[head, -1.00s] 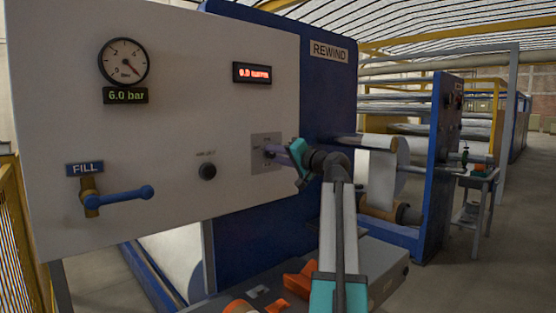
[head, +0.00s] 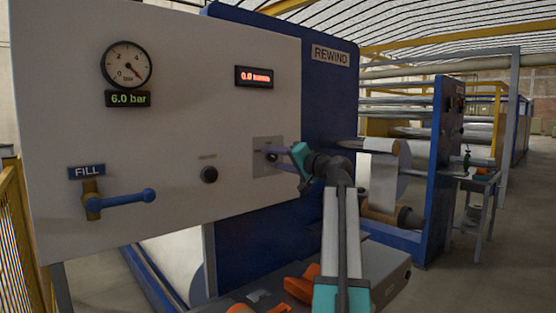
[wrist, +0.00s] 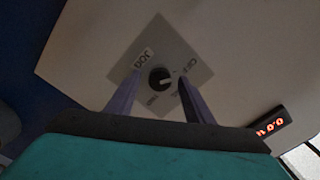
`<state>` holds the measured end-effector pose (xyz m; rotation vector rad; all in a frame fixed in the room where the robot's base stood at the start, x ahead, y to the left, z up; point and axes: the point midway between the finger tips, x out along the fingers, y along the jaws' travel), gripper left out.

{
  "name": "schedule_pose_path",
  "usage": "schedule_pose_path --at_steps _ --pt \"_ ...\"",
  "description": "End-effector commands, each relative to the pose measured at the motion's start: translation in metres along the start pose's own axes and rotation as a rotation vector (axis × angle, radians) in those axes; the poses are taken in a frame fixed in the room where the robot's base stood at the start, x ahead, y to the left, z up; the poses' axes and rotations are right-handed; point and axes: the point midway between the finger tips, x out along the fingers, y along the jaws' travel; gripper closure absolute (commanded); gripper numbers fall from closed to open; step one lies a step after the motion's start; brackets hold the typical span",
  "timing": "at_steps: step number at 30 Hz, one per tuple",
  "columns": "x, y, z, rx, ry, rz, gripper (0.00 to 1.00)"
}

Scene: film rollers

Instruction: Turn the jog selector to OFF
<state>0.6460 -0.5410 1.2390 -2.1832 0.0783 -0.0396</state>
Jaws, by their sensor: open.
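The jog selector is a small round black knob (wrist: 160,78) on a grey square plate (wrist: 186,60) with a JOG label and an OFF label. The plate also shows in the head view (head: 262,143), on the light panel. In the wrist view the plate looks turned like a diamond, with JOG at its left and OFF at its right. My gripper (wrist: 159,83) is open, with one purple finger on each side of the knob in the picture. I cannot tell whether the fingers touch it. In the head view my gripper (head: 285,151) is close in front of the plate.
A black button (head: 209,175) is left of the plate. A red-lit display (head: 254,77) is above. A gauge (head: 126,65), a 6.0 bar readout (head: 128,99) and a blue FILL lever (head: 122,198) are further left. A blue REWIND frame (head: 328,110) stands right of the panel.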

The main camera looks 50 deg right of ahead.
Motion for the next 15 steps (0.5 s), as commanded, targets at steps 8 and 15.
schedule_pose_path --at_steps 8,15 --pt "-0.03 0.0 0.001 -0.001 0.002 0.001 0.52" --pt "-0.069 0.0 0.001 0.0 0.002 0.001 0.52"
